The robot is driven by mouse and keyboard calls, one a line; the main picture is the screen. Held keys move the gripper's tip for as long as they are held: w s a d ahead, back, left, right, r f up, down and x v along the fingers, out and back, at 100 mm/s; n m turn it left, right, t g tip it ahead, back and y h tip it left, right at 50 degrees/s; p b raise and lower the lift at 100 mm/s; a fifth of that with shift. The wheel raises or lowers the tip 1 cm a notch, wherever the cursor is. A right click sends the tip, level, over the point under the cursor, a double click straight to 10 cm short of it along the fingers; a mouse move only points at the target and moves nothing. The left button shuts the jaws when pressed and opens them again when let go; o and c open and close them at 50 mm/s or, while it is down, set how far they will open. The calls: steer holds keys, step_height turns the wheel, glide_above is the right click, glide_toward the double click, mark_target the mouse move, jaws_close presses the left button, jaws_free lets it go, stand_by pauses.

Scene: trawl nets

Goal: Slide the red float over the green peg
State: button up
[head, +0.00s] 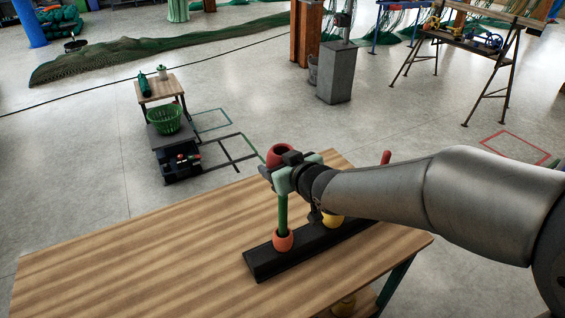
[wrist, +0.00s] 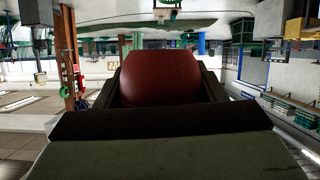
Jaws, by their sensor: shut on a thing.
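My gripper (head: 281,168) is shut on a red float (head: 280,153), with a dark opening in its top. In the wrist view the red float (wrist: 160,75) sits between the two dark fingers. The green peg (head: 282,212) stands upright on a black base (head: 265,262) on the table, directly below my gripper in the head view. Its upper end is hidden behind my gripper, so I cannot tell whether it enters the held float. Another orange-red float (head: 283,240) sits around the foot of the green peg.
A yellow float (head: 333,222) is on the same base, partly hidden by my arm. A red peg end (head: 386,157) shows beyond the arm. The wooden tabletop (head: 130,255) is clear on the left. A cart with a green basket (head: 165,120) stands apart on the floor.

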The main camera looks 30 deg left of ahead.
mark_target(286, 199)
steer(key=shift+f+b, duration=4.6)
steer(key=shift+f, duration=0.6)
steer(key=o, duration=1.1)
steer(key=shift+d, duration=0.1)
